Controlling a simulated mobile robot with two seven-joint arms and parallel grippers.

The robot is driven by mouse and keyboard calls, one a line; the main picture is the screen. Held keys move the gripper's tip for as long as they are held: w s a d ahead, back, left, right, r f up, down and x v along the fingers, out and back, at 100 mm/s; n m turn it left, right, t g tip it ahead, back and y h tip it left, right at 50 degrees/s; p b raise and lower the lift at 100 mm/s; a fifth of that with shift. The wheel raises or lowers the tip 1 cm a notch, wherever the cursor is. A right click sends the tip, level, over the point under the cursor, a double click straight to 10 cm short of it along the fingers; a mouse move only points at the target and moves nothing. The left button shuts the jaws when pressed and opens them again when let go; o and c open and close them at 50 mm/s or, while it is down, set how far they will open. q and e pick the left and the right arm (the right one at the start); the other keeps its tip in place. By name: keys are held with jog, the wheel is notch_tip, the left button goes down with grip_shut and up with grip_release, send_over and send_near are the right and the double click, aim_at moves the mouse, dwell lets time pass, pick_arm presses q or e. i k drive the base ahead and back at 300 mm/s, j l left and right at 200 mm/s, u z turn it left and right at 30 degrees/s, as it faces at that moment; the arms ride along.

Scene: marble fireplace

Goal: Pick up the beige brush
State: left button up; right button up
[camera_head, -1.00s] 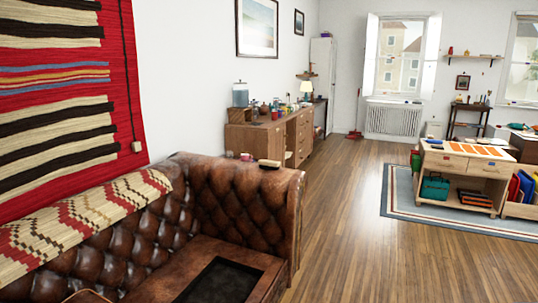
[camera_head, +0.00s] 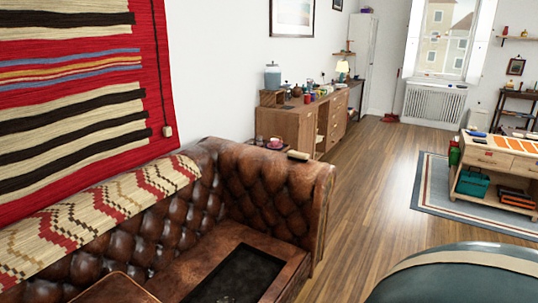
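A small beige brush-like object (camera_head: 298,155) lies on top of the arm of the brown leather sofa (camera_head: 262,196), near its right end. It is small in the picture, so its bristles cannot be made out. Neither of my grippers is in view.
A patterned blanket (camera_head: 100,215) drapes over the sofa back. A dark tray (camera_head: 238,274) is on the seat. A dark green rounded surface with a tan band (camera_head: 460,285) fills the lower right corner. Open wooden floor (camera_head: 375,190) lies right of the sofa. A wooden sideboard (camera_head: 298,130) stands behind.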

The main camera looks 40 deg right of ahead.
aim_at(296, 156)
jog(key=i+l+u, duration=0.1)
jog(key=l+u, duration=0.15)
jog(key=l, duration=0.85)
jog(key=l+u, duration=0.3)
jog(key=l, duration=1.85)
jog(key=k+l, duration=0.1)
jog(key=l, duration=1)
jog(key=i+u, duration=0.05)
